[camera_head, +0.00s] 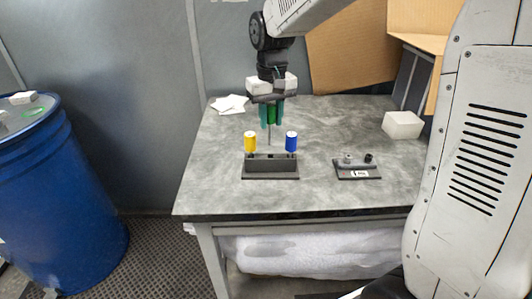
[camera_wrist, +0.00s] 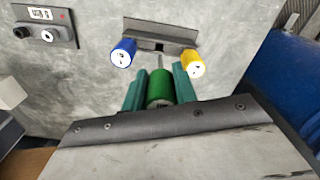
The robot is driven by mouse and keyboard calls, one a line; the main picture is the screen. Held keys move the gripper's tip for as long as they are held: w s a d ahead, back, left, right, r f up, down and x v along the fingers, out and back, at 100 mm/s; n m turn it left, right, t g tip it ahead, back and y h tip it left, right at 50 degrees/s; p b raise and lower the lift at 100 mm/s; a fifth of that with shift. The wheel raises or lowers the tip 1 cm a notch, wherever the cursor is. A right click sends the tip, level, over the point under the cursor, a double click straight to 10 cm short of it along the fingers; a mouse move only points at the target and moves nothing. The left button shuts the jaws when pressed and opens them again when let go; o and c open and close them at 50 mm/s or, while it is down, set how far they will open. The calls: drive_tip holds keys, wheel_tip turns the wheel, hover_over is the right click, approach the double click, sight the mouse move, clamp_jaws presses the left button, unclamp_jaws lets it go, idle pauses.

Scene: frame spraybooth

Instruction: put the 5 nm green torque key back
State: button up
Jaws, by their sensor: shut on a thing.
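The green torque key (camera_head: 271,113) is held upright in my gripper (camera_head: 271,112), its thin shaft pointing down above the dark holder. The green key also shows between the teal fingers in the wrist view (camera_wrist: 160,88). The dark holder (camera_head: 270,170) stands on the grey table, with the yellow key (camera_head: 250,142) at its left end and the blue key (camera_head: 291,141) at its right end. The middle of the holder, between these two, shows no key. Whether the shaft tip touches the holder I cannot tell.
A small dark fixture (camera_head: 357,172) with knobs sits right of the holder on the table (camera_head: 225,190). A white block (camera_head: 402,125) lies at the right rear, paper pieces (camera_head: 230,103) at the left rear. A blue barrel (camera_head: 60,200) stands left of the table.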

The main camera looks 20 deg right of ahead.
wheel_tip(320, 180, down, 8)
drive_tip(key=shift+d+f, duration=0.1)
drive_tip(key=shift+f, duration=0.1)
idle(0.3)
drive_tip(key=o, duration=0.7)
drive_tip(key=shift+f, duration=0.2)
drive_tip(key=shift+o, duration=0.2)
drive_tip(key=shift+r, duration=0.1)
